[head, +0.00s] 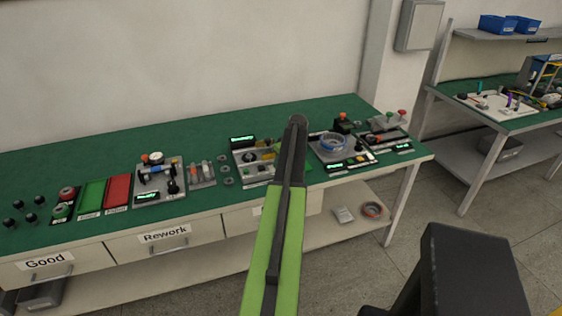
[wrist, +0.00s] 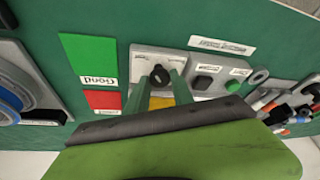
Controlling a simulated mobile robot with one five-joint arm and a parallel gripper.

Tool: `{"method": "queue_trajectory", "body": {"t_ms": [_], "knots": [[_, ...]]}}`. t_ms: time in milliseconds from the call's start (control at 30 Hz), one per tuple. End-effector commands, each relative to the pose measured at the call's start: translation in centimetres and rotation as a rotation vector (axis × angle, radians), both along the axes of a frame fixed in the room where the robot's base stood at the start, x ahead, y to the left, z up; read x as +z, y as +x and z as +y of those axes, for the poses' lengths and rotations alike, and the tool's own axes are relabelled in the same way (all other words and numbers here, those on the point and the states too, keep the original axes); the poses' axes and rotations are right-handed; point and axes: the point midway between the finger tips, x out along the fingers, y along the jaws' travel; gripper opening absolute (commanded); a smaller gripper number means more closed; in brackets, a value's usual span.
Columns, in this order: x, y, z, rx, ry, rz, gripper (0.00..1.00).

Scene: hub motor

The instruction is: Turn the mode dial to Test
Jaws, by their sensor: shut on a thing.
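The mode dial, a small black knob (wrist: 158,72), stands on a light grey panel (wrist: 196,60) in the wrist view. My gripper (wrist: 160,82) has its two green fingers on either side of the knob, closed on it. The dial's pointer and the mode lettering around it are too small to read. A yellow patch shows between the fingers nearer the camera. In the head view my arm covers the middle of the bench, and the dial and my fingertips cannot be made out there.
In the wrist view, a green pad (wrist: 88,58) and a red pad (wrist: 103,100) lie left of the panel. A black button (wrist: 203,83) and a green button (wrist: 232,86) are to its right. In the head view, fixtures crowd the green bench (head: 110,150).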

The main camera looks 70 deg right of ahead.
Motion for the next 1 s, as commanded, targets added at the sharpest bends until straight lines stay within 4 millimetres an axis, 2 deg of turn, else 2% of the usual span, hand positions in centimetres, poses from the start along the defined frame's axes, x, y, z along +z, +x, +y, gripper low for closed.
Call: {"method": "queue_trajectory", "body": {"t_ms": [933,967,1000], "knots": [[-0.08,-0.08,0.21,0.002,0.005,0.003,0.0],[-0.08,-0.08,0.21,0.002,0.005,0.003,0.3],[-0.07,-0.07,0.2,0.002,0.005,0.003,0.35]]}}
